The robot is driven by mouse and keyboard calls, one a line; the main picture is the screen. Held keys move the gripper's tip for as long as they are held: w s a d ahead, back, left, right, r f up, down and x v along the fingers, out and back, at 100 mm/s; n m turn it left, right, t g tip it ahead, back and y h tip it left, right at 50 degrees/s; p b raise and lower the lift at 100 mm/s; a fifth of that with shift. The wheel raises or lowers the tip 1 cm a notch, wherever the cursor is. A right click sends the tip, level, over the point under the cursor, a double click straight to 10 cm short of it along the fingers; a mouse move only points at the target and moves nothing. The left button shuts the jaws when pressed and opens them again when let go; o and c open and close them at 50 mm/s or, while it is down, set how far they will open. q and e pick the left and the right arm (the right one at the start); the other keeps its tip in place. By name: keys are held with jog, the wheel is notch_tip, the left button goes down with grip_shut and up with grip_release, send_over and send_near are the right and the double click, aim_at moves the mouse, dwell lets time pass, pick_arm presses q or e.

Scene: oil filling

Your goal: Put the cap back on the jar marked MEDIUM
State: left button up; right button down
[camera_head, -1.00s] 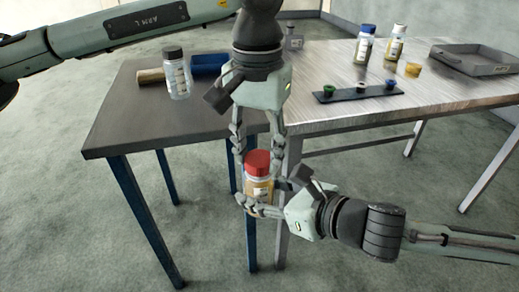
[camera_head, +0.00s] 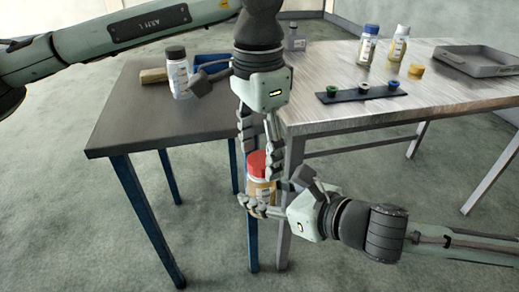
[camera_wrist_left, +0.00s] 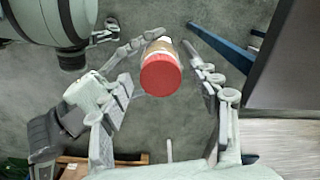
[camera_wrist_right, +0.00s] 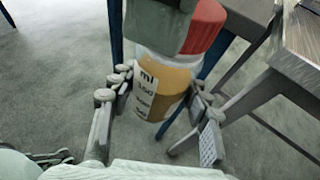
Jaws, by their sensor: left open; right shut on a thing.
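A jar (camera_head: 262,191) of amber liquid with a red cap (camera_head: 257,163) on its top is in front of the tables. My right gripper (camera_wrist_right: 152,92) is shut around the jar body and holds it off the floor. The right wrist view shows a scale label with "ml" on the jar (camera_wrist_right: 160,88); I cannot read MEDIUM. My left gripper (camera_head: 260,152) points down from above, open, its fingers either side of the cap. In the left wrist view the cap (camera_wrist_left: 160,75) lies between the spread fingers. Part of the cap is hidden in the right wrist view.
The dark table (camera_head: 125,115) holds a clear dark-capped jar (camera_head: 178,78), a wooden piece (camera_head: 153,76) and a blue tray (camera_head: 207,60). The metal table (camera_head: 320,122) holds two bottles, a yellow cup-like thing (camera_head: 415,71), a dark strip with small caps (camera_head: 345,97) and a grey tray (camera_head: 478,61).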

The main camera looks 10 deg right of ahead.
pick_arm(q)
jog(key=shift+r, duration=0.1)
jog(key=shift+r, duration=2.2)
jog(key=shift+c, duration=0.4)
